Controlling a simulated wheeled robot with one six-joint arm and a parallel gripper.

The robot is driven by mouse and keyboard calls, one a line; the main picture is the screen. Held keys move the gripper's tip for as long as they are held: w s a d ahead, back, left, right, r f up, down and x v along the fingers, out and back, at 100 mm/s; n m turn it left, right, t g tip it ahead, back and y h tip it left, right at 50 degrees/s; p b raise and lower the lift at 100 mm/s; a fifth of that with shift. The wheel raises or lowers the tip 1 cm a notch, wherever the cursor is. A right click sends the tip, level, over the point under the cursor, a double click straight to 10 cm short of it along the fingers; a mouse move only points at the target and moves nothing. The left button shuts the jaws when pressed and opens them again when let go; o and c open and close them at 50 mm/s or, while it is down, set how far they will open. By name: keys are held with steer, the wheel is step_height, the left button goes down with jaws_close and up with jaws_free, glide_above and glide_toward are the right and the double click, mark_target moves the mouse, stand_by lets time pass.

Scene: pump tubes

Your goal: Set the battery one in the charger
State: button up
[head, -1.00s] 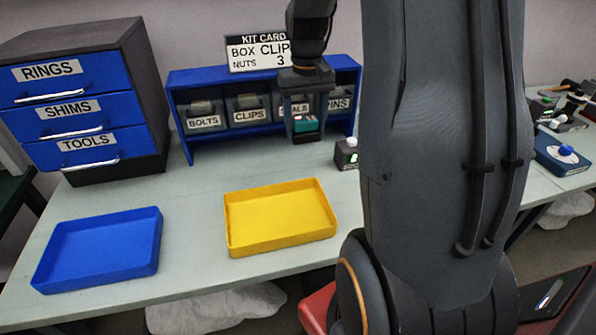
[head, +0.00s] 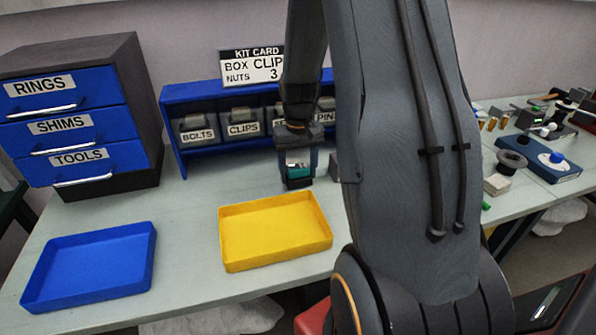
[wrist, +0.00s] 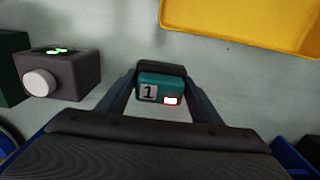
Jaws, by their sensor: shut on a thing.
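Battery one is a teal block with a white "1" label and a red-lit spot; it shows in the wrist view (wrist: 161,88). My gripper (head: 298,180) is shut on it, with a finger on either side. In the head view the battery (head: 298,170) is held over the table, behind the yellow tray and in front of the bin rack. I cannot tell its exact height above the table. I cannot make out the charger for certain in either view.
A grey box with a white knob and green lights (wrist: 60,75) stands left in the wrist view. The yellow tray (head: 275,262) and blue tray (head: 90,290) lie in front. The bin rack (head: 175,140) and drawer cabinet (head: 125,185) stand behind. A blue device (head: 540,165) is far right.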

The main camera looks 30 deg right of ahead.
steer(key=shift+f, duration=0.2)
steer(key=shift+f, duration=0.15)
steer(key=o, duration=1.3)
steer(key=shift+o, duration=0.2)
